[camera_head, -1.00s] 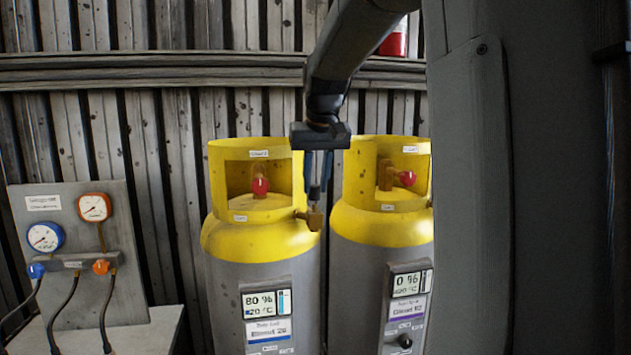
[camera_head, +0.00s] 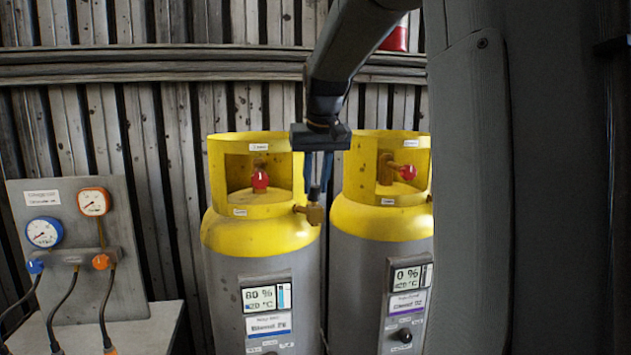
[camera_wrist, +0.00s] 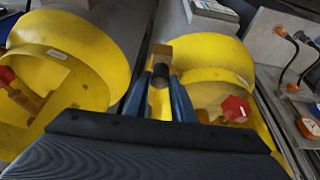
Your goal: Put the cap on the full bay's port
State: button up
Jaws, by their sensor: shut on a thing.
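The left yellow-topped grey cylinder (camera_head: 222,262) has a display (camera_head: 266,299) reading 80 %. A brass port (camera_head: 315,214) sticks out of its right shoulder. My gripper (camera_head: 317,184) points down over this port, shut on a small dark cap (camera_head: 314,194). In the wrist view the cap (camera_wrist: 160,72) sits between the blue fingers of my gripper (camera_wrist: 160,90), in line with the brass port (camera_wrist: 160,50). The cap's lower end appears at the port's top; I cannot tell whether it is seated.
The right cylinder (camera_head: 345,265), display (camera_head: 407,279) reading 0 %, stands close beside, leaving a narrow gap. Red valve knobs (camera_head: 260,180) (camera_head: 409,172) sit inside the yellow collars. A gauge panel (camera_head: 75,260) with hoses stands at left on a light bench (camera_head: 158,325).

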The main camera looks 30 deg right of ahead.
jog(key=shift+f, duration=0.7)
jog(key=o, duration=1.1)
jog(key=shift+r, duration=0.1)
jog(key=b+v, duration=0.2)
jog(key=v, duration=0.5)
jog(key=shift+s+r, duration=0.2)
jog(key=shift+r, duration=0.15)
jog(key=shift+a, duration=0.1)
